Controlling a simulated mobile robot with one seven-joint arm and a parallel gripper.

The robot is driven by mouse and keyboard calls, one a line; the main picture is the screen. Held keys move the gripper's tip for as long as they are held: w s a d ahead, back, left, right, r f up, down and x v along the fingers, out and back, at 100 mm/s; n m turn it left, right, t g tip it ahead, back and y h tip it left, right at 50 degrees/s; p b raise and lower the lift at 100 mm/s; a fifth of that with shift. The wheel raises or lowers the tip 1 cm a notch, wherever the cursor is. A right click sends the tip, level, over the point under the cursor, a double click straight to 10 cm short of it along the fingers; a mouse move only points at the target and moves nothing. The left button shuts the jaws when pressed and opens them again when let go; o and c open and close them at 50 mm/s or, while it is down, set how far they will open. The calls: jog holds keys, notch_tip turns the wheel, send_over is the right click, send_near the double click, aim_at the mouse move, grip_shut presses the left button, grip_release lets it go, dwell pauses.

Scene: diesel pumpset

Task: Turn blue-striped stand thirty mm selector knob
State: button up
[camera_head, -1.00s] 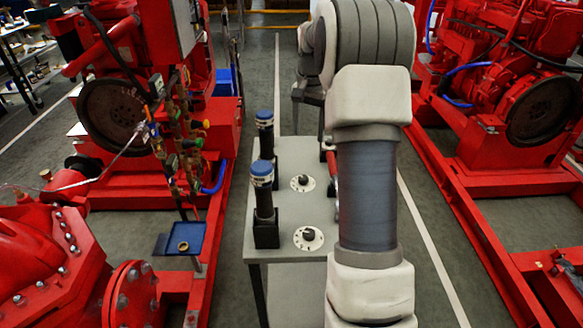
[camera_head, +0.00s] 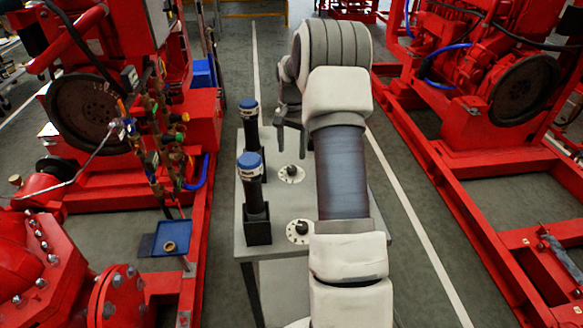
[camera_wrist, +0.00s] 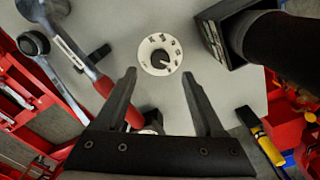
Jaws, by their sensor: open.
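A grey table carries two round white dials, each with a black selector knob: a far knob (camera_head: 291,170) and a near knob (camera_head: 301,227). Beside each, to its left, is a black post with a blue cap: the far post (camera_head: 249,125) and the near post (camera_head: 253,190). I cannot make out stripes or size marks. My gripper (camera_head: 291,138) is open and empty above the far end of the table. In the wrist view, my open gripper (camera_wrist: 159,75) has one selector knob (camera_wrist: 160,57) just beyond and between its fingertips, apart from them. A black post (camera_wrist: 285,45) stands at the upper right.
In the head view, red pumpsets flank the table (camera_head: 272,200). A small blue tray (camera_head: 172,238) stands at its left. The floor aisle beyond is clear.

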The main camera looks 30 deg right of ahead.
aim_at(291, 168)
notch_tip(291, 168, down, 7)
jog(key=shift+b, duration=0.35)
grip_shut()
